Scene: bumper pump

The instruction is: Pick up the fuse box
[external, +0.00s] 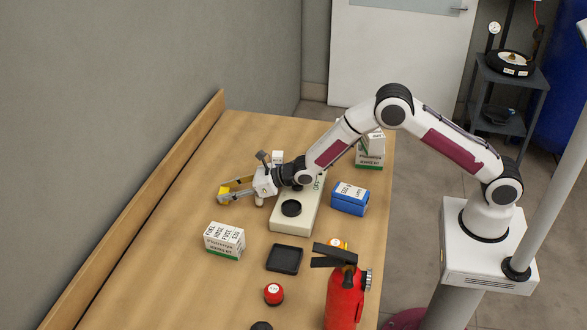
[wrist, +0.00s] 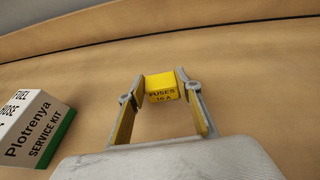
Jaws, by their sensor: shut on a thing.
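The fuse box is a small yellow block marked "FUSES 10 A" (wrist: 162,88). In the wrist view it sits between the fingertips of my gripper (wrist: 161,85), which is shut on it. In the external view my gripper (external: 229,190) is low over the left part of the table, pointing left, and the yellow fuse box (external: 226,190) shows only in part between the fingers. I cannot tell whether the box touches the table.
A white-and-green service kit box (external: 225,240) stands in front of my gripper. A pale device with black discs (external: 283,222), a blue box (external: 350,199), a black tray (external: 284,259), a red round item (external: 273,294) and a fire extinguisher (external: 344,297) stand nearby. A wooden ledge (external: 150,205) runs along the left.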

